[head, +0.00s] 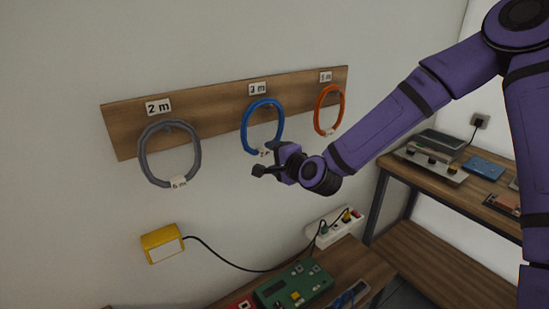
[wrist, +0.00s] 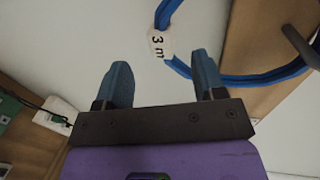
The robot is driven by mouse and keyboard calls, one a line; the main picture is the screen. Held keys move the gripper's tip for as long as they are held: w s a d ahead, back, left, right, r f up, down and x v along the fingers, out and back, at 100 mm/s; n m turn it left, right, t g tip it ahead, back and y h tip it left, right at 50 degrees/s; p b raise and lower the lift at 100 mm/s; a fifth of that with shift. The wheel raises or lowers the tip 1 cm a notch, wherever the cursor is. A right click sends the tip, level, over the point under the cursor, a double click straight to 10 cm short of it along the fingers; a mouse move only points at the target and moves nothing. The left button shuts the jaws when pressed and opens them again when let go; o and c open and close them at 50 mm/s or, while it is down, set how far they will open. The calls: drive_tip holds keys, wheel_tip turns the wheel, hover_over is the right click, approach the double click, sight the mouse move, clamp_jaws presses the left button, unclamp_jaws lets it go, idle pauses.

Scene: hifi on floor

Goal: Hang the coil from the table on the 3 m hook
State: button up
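A blue coil (head: 263,126) hangs on the wall board under the "3 m" label (head: 257,89). Its tag reads 3 m (wrist: 158,42) in the wrist view, where the blue coil (wrist: 250,79) loops past a dark hook (wrist: 299,44). My gripper (head: 262,171) is just below the coil, by its tag. In the wrist view my gripper (wrist: 164,82) has its fingers spread, with nothing between them. The tag and coil lie beyond the fingertips, apart from them. The hook behind the coil is hard to make out in the head view.
A grey coil (head: 146,151) hangs under the "2 m" label, an orange coil (head: 318,109) at the board's right end. Below are a yellow box (head: 162,243) with a black cable, a power strip (head: 333,228) and a table (head: 370,267) with a green device (head: 292,284). A workbench (head: 440,179) stands right.

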drive_tip(key=v, duration=1.1)
wheel_tip(320, 180, down, 7)
idle(1.7)
drive_tip(key=shift+w, duration=0.1)
